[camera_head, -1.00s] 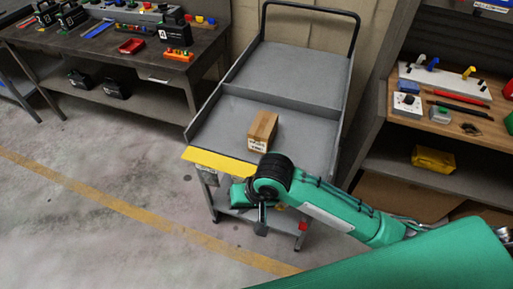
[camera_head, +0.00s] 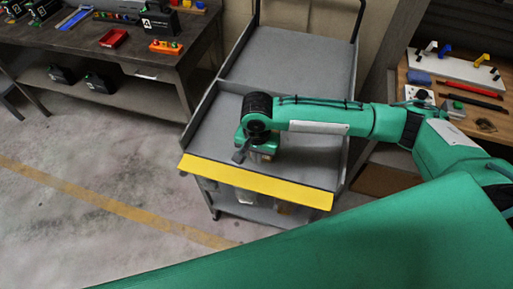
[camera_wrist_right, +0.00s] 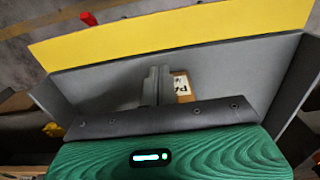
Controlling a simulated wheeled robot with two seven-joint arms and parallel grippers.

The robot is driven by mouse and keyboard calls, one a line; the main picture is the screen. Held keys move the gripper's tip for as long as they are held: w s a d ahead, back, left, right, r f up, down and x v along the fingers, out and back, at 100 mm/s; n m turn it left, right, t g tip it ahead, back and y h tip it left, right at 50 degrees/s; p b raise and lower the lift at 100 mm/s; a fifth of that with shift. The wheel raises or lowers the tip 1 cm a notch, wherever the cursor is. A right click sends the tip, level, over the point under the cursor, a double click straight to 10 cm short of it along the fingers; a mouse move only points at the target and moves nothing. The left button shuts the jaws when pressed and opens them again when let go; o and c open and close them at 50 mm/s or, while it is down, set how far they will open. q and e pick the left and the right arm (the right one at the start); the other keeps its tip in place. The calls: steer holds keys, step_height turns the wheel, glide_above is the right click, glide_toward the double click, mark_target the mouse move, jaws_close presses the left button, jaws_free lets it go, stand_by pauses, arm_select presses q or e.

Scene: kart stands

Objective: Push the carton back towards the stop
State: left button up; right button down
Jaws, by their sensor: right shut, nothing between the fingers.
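The carton shows in the right wrist view (camera_wrist_right: 182,88) as a small brown box with a white printed label, right beside my fingers. My gripper body hides part of it there. In the head view my right arm and gripper cover almost all of it. My right gripper (camera_wrist_right: 158,86) is shut with nothing between its fingers, low over the cart's front section. It also shows in the head view (camera_head: 242,152). I cannot tell whether the fingers touch the carton. A raised divider (camera_head: 234,88) crosses the cart behind the gripper. My left gripper is not in view.
The grey cart (camera_head: 300,60) has low side walls and a yellow front strip (camera_head: 255,183). A workbench (camera_head: 185,60) stands left and a shelf with tools (camera_head: 460,95) stands right. The cart's rear section is empty.

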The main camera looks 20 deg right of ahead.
steer(key=f, duration=0.6)
steer(key=shift+w+p, duration=0.25)
steer(key=shift+p, duration=0.1)
steer(key=shift+f, duration=0.75)
steer(key=shift+w+d+r+p, duration=0.15)
steer(key=shift+w+d+p, duration=0.5)
steer(key=shift+w, duration=0.4)
steer(key=shift+w+d, duration=0.45)
steer(key=shift+w, duration=0.05)
steer(key=shift+w+d, duration=0.25)
steer(key=shift+w, duration=0.2)
steer(key=w+d, duration=0.2)
steer(key=w, duration=0.1)
steer(key=w+d+p, duration=0.1)
steer(key=w+d, duration=0.2)
steer(key=w, duration=0.1)
steer(key=w+d+p, duration=0.1)
steer(key=w+d, duration=0.1)
steer(key=w, duration=0.1)
steer(key=shift+w+d, duration=0.15)
steer(key=shift+w, duration=0.15)
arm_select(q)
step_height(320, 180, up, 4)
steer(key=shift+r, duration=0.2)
